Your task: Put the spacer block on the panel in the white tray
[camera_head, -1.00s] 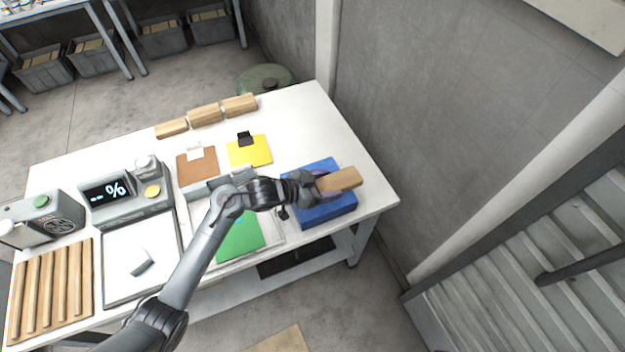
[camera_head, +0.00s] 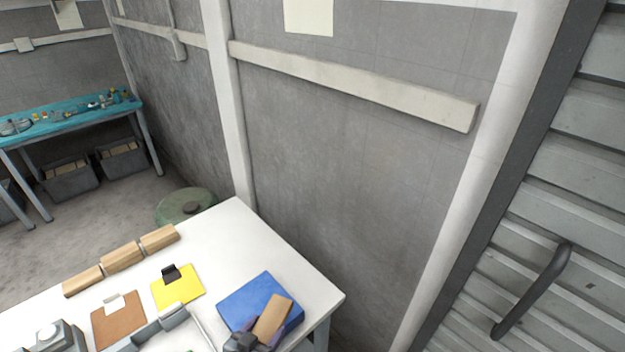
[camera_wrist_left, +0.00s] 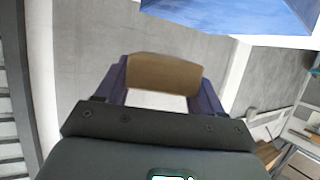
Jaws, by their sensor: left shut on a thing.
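My left gripper (camera_head: 258,338) is shut on a tan wooden block (camera_head: 273,316) at the bottom of the head view. In the left wrist view the block (camera_wrist_left: 165,73) sits between my purple fingers. In the head view the block overlaps the blue block (camera_head: 248,299) on the table; I cannot tell whether they touch. In the wrist view the blue block (camera_wrist_left: 235,12) shows at the top, apart from the held block. Only a corner of the white tray (camera_head: 205,328) shows at the bottom edge; any panel in it is out of view. My right gripper is not in view.
A yellow pad (camera_head: 177,291) and a brown clipboard (camera_head: 118,322) lie on the white table (camera_head: 230,240). Several wooden blocks (camera_head: 122,256) line its far edge. A grey wall (camera_head: 330,180) stands behind.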

